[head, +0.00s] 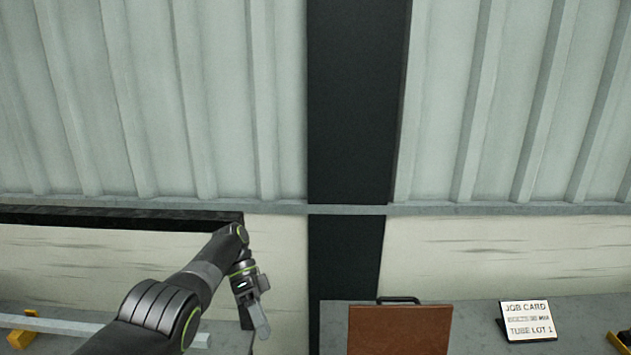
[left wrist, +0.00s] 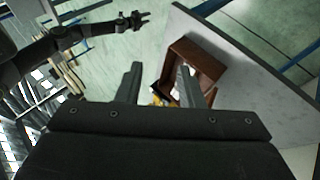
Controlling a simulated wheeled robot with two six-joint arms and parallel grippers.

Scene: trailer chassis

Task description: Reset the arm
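My left arm comes in from the left in the head view, and its gripper (head: 261,328) hangs with the fingers pointing down beside the dark post. In the left wrist view the two fingers of this gripper (left wrist: 160,72) stand apart with nothing held between them. Beyond them is an open brown box. Another arm, which appears to be my right one, reaches across the top left of the left wrist view; its gripper (left wrist: 136,20) is too small to read. The right arm is not in the head view.
The brown box (head: 400,330) with a dark handle stands on the grey worktop at the bottom of the head view. A job card (head: 528,319) stands to its right. A pale bar (head: 60,325) and yellow supports (head: 22,330) are at the lower left.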

